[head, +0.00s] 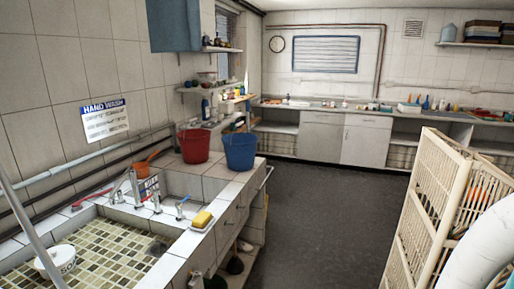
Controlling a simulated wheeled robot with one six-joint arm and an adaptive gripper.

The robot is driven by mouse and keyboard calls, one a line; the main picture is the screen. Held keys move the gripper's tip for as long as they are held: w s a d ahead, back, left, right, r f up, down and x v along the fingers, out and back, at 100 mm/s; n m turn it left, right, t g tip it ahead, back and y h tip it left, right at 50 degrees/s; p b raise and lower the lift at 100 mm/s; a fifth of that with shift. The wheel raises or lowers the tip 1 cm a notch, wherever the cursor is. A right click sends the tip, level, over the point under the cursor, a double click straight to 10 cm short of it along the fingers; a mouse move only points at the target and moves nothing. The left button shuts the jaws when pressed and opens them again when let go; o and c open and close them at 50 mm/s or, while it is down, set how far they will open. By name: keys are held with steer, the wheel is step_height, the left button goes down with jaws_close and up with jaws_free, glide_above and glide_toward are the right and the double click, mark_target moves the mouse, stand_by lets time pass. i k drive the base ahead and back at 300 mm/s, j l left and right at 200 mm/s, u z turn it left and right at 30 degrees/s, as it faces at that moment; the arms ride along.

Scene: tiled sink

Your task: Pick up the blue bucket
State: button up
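The blue bucket (240,153) stands upright on the far right corner of the tiled sink counter (222,183). A red bucket (196,147) stands just left of it, close beside it. The blue bucket's rim is in plain view, and nothing stands in front of it. My gripper is not in view, so its state does not show.
The sink basin (95,250), with taps, a yellow sponge (202,219) and a white pot (55,262), fills the near left. A cream slatted rack (440,215) stands at the right. Dark floor (320,220) lies clear between them. Cabinets (343,139) line the back wall.

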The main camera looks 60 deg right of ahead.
mark_target(240, 149)
steer(key=z, duration=1.15)
